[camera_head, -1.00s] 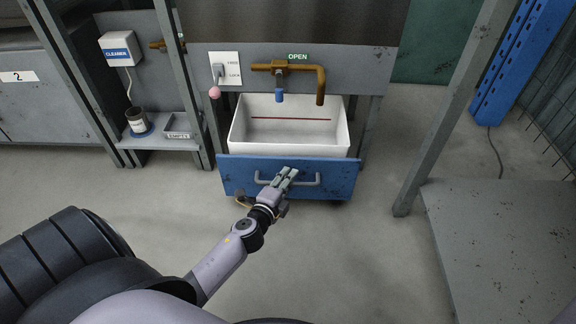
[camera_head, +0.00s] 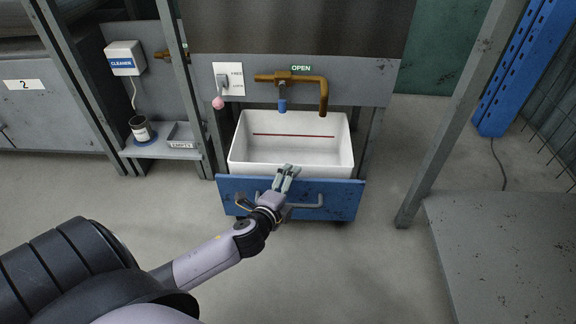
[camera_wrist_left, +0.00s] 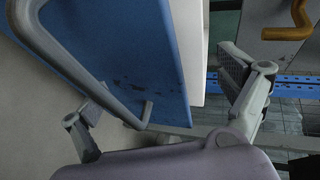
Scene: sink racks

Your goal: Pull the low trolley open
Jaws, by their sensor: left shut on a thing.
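The low trolley has a blue front panel (camera_head: 335,187), a grey bar handle (camera_head: 312,205) and a white tub (camera_head: 238,153) behind it. It stands partly out from under the grey counter unit, with the tub's open top showing. My left gripper (camera_head: 285,178) is at the middle of the front, over the handle and the panel's top edge, shut on the trolley. In the left wrist view its fingers show on either side of the blue panel (camera_wrist_left: 140,60), one by the handle (camera_wrist_left: 65,65). The exact contact is unclear. My right gripper is out of view.
A brown tap (camera_head: 322,95) and a FREE/LOCK switch plate (camera_head: 228,78) are above the tub. A grey post (camera_head: 455,110) and low platform (camera_head: 505,240) stand at right. A cleaner shelf (camera_head: 165,151) is at left. Floor in front of the trolley is clear.

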